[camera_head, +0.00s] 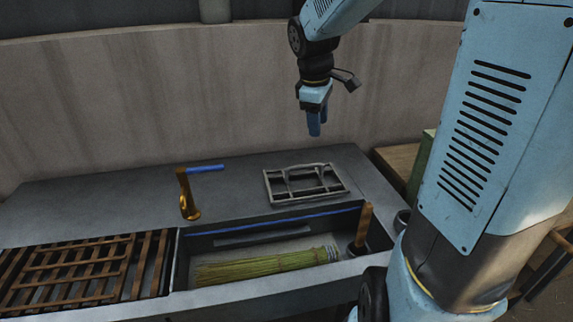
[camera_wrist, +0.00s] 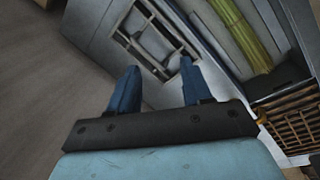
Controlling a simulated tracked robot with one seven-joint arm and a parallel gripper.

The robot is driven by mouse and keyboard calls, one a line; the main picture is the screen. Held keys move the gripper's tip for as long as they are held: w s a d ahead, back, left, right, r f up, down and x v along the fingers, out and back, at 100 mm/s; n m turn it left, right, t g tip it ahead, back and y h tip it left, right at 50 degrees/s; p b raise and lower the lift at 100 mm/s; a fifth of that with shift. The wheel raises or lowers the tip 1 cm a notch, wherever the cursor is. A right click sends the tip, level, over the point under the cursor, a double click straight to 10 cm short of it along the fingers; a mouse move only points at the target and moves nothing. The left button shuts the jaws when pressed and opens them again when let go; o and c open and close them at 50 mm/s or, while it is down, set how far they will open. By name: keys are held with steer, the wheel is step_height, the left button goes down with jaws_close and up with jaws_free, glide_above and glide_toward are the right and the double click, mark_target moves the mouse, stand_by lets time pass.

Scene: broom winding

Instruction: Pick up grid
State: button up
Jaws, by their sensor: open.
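A grey metal grid (camera_head: 311,197), a rectangular frame with inner bars, lies flat on the grey bench top, behind the sunken tray. My gripper (camera_head: 315,131) hangs above the grid with its blue fingers pointing down, clearly apart from it.
A sunken tray (camera_head: 220,292) in the bench holds a green straw bundle (camera_head: 262,264) and an upright wooden handle (camera_head: 363,226). A brass-coloured tool with a blue lever (camera_head: 187,195) stands left of the grid. A rusty brown grate (camera_head: 90,262) lies far left. A curved wall rises behind.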

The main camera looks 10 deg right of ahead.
mark_target(305, 164)
steer(key=w+f+n+g+y, duration=0.2)
steer(key=w+f+n, duration=0.5)
steer(key=w+f, duration=0.4)
steer(key=f, duration=0.4)
steer(key=w+d+f, duration=0.1)
steer(key=f, duration=0.1)
steer(key=shift+f, duration=0.4)
steer(key=shift+s+a+f, duration=0.1)
steer(key=shift+s+f, duration=0.05)
steer(key=shift+f, duration=1.2)
steer(key=shift+s+f, duration=0.1)
steer(key=shift+f, duration=1.2)
jaws_close()
